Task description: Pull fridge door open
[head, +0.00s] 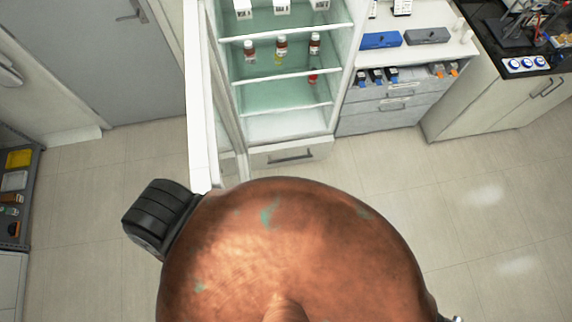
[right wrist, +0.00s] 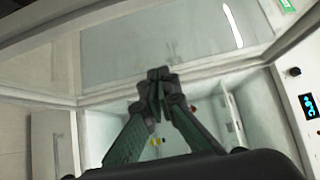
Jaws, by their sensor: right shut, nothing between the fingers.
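The fridge (head: 280,95) stands at the top centre of the head view, its lit inside and shelves showing. Its glass door (head: 197,130) is swung open on the left side and points toward me. In the right wrist view, the door's framed glass (right wrist: 150,45) spans the upper part, and the white fridge interior shows below. My right gripper (right wrist: 158,75) is shut and empty, its fingertips together in front of the door frame. I cannot tell whether they touch it. In the head view my right gripper is hidden. My left gripper is in neither view.
Vials (head: 281,50) and white boxes stand on the fridge shelves. A drawer cabinet (head: 390,115) is right of the fridge, then a black-topped counter (head: 525,60). A grey room door (head: 100,60) is at left. The tiled floor (head: 460,210) at right is clear.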

